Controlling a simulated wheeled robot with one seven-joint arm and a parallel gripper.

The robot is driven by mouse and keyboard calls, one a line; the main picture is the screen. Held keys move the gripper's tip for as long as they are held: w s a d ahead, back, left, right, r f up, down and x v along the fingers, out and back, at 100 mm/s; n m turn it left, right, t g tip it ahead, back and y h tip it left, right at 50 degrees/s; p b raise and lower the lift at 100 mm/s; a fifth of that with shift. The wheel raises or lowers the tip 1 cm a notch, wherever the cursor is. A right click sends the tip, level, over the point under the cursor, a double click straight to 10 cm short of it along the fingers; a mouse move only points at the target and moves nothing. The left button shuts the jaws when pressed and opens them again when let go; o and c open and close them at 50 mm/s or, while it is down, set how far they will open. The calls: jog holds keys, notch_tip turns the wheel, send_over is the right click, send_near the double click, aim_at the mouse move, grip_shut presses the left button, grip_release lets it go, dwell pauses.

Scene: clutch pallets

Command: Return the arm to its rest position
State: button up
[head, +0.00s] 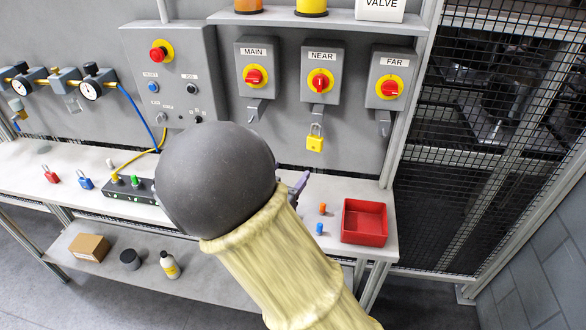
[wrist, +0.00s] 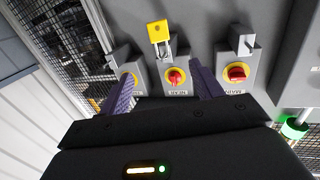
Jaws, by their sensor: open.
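My gripper (wrist: 163,74) is open and empty in the wrist view, with its two purple fingers apart in front of the switch panel. In the head view my arm, with a dark ball-shaped joint and a pale yellow sleeve, reaches up from the bottom. It hides most of my gripper (head: 299,185); only a bit of purple finger shows right of the ball, over the bench. A yellow padlock (head: 315,139) hangs below the NEAR switch (head: 320,82). The padlock also shows in the wrist view (wrist: 159,33), beyond the fingers and apart from them.
MAIN (head: 253,76) and FAR (head: 388,89) switches flank NEAR on the wall. The bench (head: 338,188) holds a red tray (head: 364,222), red padlock (head: 50,174), blue padlock (head: 84,180) and a dark strip (head: 125,196). A mesh fence (head: 480,140) stands right. A lower shelf holds a box (head: 90,247).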

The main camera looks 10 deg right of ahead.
dwell(0.5)
notch_tip(320, 180, down, 6)
jog(key=d+n+g+y, duration=0.2)
jog(key=n+g+y, duration=0.15)
jog(key=y, duration=0.35)
jog(key=s+d+n+g, duration=0.1)
jog(key=s+d+g, duration=0.1)
jog(key=s, duration=0.3)
jog(key=s+d+f+n+g+y, duration=0.1)
jog(key=s+d+g, duration=0.1)
jog(key=s, duration=0.4)
jog(key=s+d+n+g+y, duration=0.1)
jog(key=s+d+g, duration=0.2)
jog(key=s, duration=0.3)
jog(key=shift+s+f+g, duration=0.15)
jog(key=shift+g, duration=0.6)
